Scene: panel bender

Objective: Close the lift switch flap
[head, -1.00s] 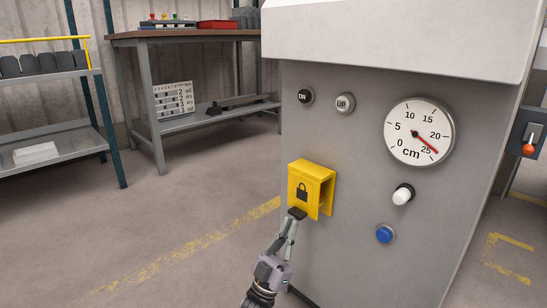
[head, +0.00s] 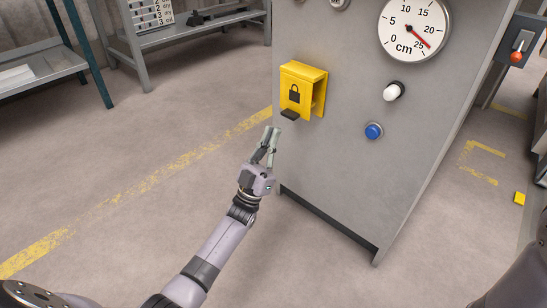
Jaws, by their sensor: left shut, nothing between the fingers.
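The yellow lift switch flap (head: 293,91), marked with a black padlock, is on the grey machine panel. Its front hangs down, with a dark tab (head: 290,114) at the lower edge. A gap shows along its right side; whether the front is fully seated I cannot tell. The switch behind it is hidden. My left gripper (head: 271,136) is shut and empty, just below and left of the tab, apart from it, fingers pointing up. My right gripper is not in view.
The panel also bears a round cm gauge (head: 415,28), a white knob (head: 393,92) and a blue button (head: 373,131). Right of the machine is a box with a red-orange lever (head: 517,56). The floor (head: 120,150) left of the machine is clear.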

